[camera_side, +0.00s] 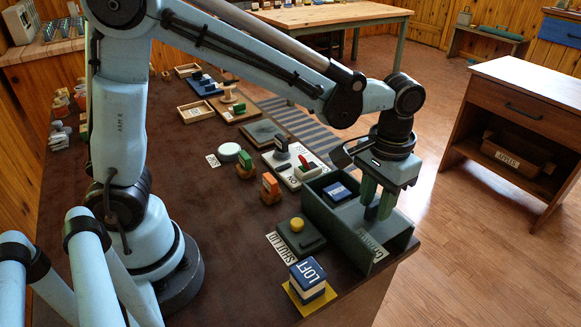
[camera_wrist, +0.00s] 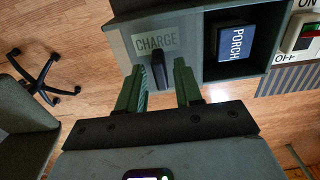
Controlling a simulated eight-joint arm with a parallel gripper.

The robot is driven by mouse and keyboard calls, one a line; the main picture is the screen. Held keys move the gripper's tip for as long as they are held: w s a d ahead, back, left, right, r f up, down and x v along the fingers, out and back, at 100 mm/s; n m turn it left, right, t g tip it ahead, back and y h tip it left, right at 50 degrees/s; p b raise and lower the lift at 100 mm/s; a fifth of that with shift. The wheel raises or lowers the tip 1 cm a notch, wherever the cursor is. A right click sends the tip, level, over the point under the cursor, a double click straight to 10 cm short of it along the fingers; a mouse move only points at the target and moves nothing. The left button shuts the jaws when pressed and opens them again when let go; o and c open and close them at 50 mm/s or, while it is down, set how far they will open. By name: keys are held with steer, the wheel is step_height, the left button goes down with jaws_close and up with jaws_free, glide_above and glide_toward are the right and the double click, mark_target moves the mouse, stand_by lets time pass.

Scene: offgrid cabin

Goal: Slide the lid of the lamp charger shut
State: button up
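The lamp charger (camera_side: 322,215) is a dark grey-green box at the near right end of the dark table. A CHARGE label marks it, and a blue PORCH block (camera_side: 337,192) sits in its open part. In the wrist view, a grey-green panel (camera_wrist: 190,33) with the CHARGE label lies left of the PORCH block (camera_wrist: 237,42). I cannot tell whether this panel is the lid. A black upright handle (camera_wrist: 158,70) stands at it. My gripper (camera_side: 377,206) points down at the box's right end, open. In the wrist view its green fingers (camera_wrist: 160,92) flank the handle; contact is unclear.
A blue-and-white LOFT block (camera_side: 307,272) on a yellow pad and a green box with a yellow knob (camera_side: 297,225) stand near the charger. A switch board (camera_side: 292,168) lies behind it. The table ends just right of the charger; wooden floor is beyond.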

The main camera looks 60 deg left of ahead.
jaws_close()
